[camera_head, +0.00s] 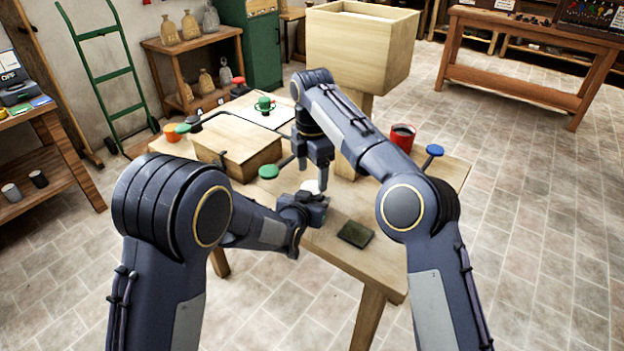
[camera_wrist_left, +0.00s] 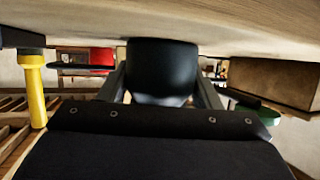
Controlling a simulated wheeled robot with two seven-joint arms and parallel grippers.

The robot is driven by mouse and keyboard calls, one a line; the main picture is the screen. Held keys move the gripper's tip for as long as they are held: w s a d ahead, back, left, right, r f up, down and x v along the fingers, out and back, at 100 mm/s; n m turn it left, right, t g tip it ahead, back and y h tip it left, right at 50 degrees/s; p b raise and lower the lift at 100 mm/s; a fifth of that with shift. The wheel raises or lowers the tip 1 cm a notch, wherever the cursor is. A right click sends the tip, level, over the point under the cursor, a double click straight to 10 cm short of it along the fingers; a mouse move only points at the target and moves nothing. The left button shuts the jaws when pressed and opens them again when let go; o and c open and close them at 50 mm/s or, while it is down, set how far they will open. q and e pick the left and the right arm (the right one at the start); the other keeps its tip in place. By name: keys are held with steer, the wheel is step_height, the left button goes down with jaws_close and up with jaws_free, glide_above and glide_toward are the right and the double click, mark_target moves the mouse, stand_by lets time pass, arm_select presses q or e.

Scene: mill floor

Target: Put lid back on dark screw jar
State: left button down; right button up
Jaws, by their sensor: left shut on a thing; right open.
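The dark jar (camera_wrist_left: 162,70) stands out in the left wrist view, between the two fingers of my left gripper (camera_wrist_left: 160,88). In the head view my left gripper (camera_head: 312,200) is low over the table and shut on the jar, which is mostly hidden there. A small pale round piece (camera_head: 310,186) shows just above this gripper; I cannot tell whether it is the lid or the jar's top. My right gripper (camera_head: 313,172) points down, open, close above the pale piece. I cannot tell whether it touches it.
The wooden table (camera_head: 330,240) carries a dark green pad (camera_head: 355,234), a red mug (camera_head: 402,137) and a low wooden box (camera_head: 236,147). A blue disc (camera_head: 434,150) and a green disc (camera_head: 268,171) stand near the arms. A large wooden hopper (camera_head: 360,45) rises behind.

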steer(key=shift+r, duration=0.45)
steer(key=o, duration=0.6)
arm_select(q)
steer(key=shift+c, duration=1.9)
jaws_free()
steer(key=shift+v, duration=3.9)
arm_select(e)
steer(key=shift+f, duration=0.25)
